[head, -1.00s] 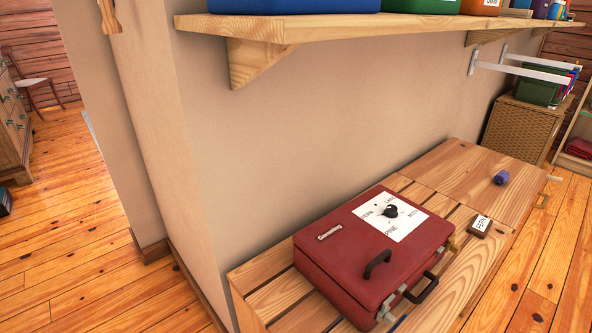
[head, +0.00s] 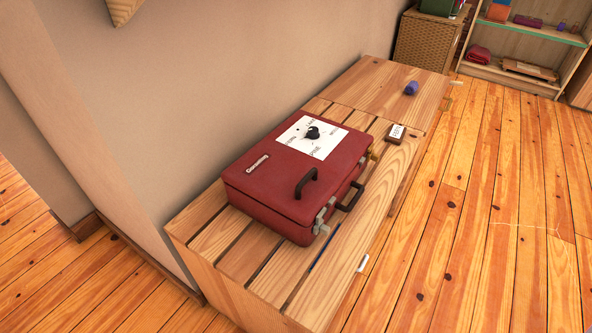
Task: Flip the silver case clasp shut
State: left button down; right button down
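The red case (head: 265,193) lies closed on a slatted wooden bench (head: 215,240) against the wall. Its front side faces right and carries a black handle (head: 352,197). A silver clasp (head: 322,221) sits on the front near the lower corner; it is too small to tell how its lever stands. A brass-coloured fitting (head: 372,154) shows at the far front corner. The lid has a second black handle (head: 306,183) and a white dial plate (head: 312,137) with a black knob. Neither of my grippers is in view.
A purple roll (head: 411,88) and a small labelled block (head: 397,133) lie on the bench beyond the case. A wicker basket (head: 425,42) and an open shelf (head: 520,35) stand at the back. The wooden floor right of the bench is clear.

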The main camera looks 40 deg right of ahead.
aim_at(319, 227)
jog(key=k+l+z, duration=0.1)
jog(key=l+z, duration=0.45)
jog(key=z, duration=0.2)
jog(key=k+l, duration=0.05)
